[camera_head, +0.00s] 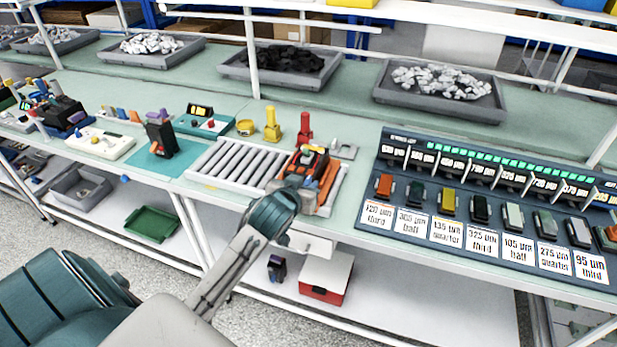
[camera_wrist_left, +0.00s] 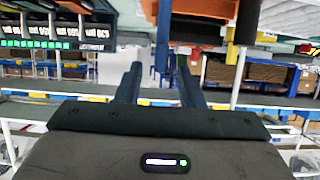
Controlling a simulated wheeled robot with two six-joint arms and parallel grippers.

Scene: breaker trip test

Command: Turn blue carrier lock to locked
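My left gripper (camera_head: 293,183) is at the near edge of the bench, at the front of a carrier with orange sides (camera_head: 328,185) that bears a black and orange device (camera_head: 309,160). In the left wrist view the two fingers of my left gripper (camera_wrist_left: 160,85) stand apart, so it is open. A dark slate-blue upright bar (camera_wrist_left: 163,38) shows between and beyond the fingertips; it may be the blue carrier lock, and I cannot tell whether the fingers touch it. The lock's position cannot be read; in the head view my wrist covers that area. My right gripper is not in view.
A grey roller conveyor (camera_head: 236,163) lies left of the carrier. Yellow (camera_head: 272,126) and red (camera_head: 304,128) posts stand behind it. A dark rack with coloured breakers (camera_head: 480,207) fills the right. A red and white box (camera_head: 326,278) sits on the lower shelf.

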